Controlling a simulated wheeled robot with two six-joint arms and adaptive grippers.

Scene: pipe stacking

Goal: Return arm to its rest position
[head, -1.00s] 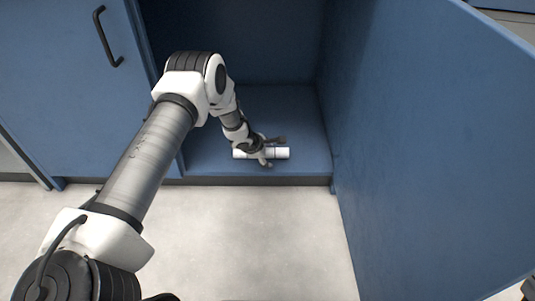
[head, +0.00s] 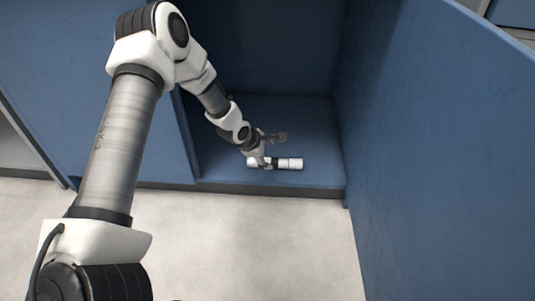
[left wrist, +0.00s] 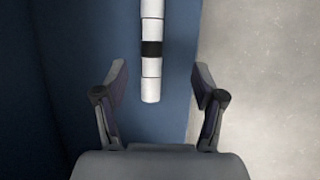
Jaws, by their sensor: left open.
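My left arm comes in from the left and reaches into the open blue cabinet. A white pipe (head: 293,164) with a dark band lies on the cabinet floor near the front edge. The pipe also shows in the left wrist view (left wrist: 152,25), lengthwise, its near end between the spread fingers in the picture. My left gripper (head: 275,150) is open, over the pipe's left part in the head view. In the left wrist view, the open fingers (left wrist: 160,70) stand apart on either side, with clear gaps to the pipe. My right gripper is not in view.
The cabinet floor (head: 225,165) has free room behind the pipe. The open cabinet door (head: 430,150) stands on the right. The cabinet's left side wall (head: 187,135) is close to my forearm. Pale floor (head: 250,245) lies clear in front.

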